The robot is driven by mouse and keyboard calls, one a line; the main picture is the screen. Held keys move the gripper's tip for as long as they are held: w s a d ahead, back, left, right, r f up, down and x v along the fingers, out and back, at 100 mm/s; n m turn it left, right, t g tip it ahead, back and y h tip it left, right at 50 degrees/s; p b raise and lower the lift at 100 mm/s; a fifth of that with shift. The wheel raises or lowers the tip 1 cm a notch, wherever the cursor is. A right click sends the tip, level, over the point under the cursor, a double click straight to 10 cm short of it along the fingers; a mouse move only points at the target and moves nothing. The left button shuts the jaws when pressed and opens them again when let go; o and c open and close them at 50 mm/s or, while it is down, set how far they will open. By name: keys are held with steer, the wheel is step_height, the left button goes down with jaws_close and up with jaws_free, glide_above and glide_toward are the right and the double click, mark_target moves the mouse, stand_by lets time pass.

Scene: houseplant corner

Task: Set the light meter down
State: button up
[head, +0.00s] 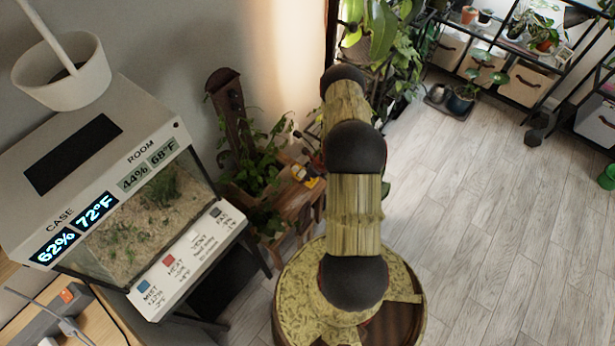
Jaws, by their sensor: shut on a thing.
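My arm stands in the middle of the head view, and its bamboo-like links and dark joints block what lies behind them. I cannot make out my gripper or its fingers; the arm hides that area. A small yellow thing with a pale knob (309,182), perhaps the light meter, shows just left of my arm, over or on a wooden plant stand (290,208). I cannot tell whether it is held or resting there.
A glass terrarium (145,215) with lit readouts and a white pot (62,72) on top stands at the left. Leafy plants (262,150) crowd the wooden stand. Shelves with fabric bins (527,80) stand at the back right. The plank floor (480,220) at right is clear.

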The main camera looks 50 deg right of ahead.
steer(key=shift+f, duration=0.15)
steer(key=o, duration=1.3)
